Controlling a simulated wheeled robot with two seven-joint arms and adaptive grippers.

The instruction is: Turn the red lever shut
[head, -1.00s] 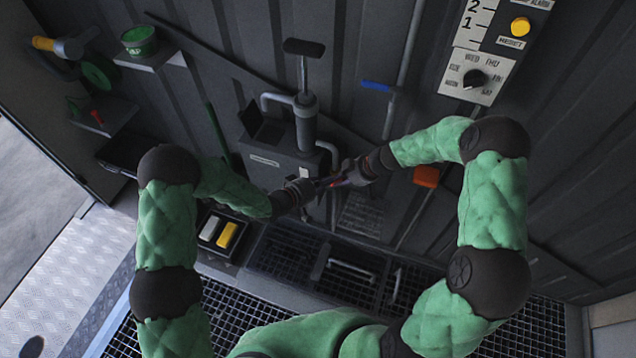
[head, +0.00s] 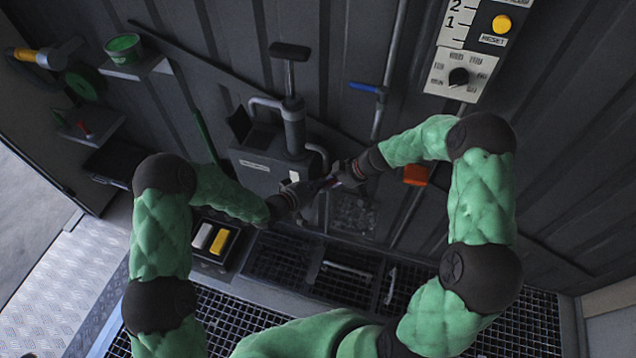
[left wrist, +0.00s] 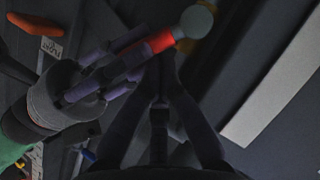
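The red lever shows in the left wrist view (left wrist: 159,42) as a short red bar with a rounded grey end piece at upper right. My right gripper (left wrist: 139,55) comes in from the left there, its fingers along the red bar and seemingly closed on it. My left gripper (left wrist: 164,64) comes up from the bottom, its fingertips together just below the bar; whether they touch it is unclear. In the head view my left gripper (head: 306,190) and right gripper (head: 342,178) point at each other in front of the grey pump box (head: 262,165). The lever is mostly hidden there.
A hand pump (head: 293,120) rises from the box. A yellow-and-white switch tray (head: 218,240) sits below left. An orange block (head: 416,175) and a blue-handled pipe valve (head: 366,87) are on the right. A dial panel (head: 460,75) is on the wall. Floor grating (head: 235,315) lies below.

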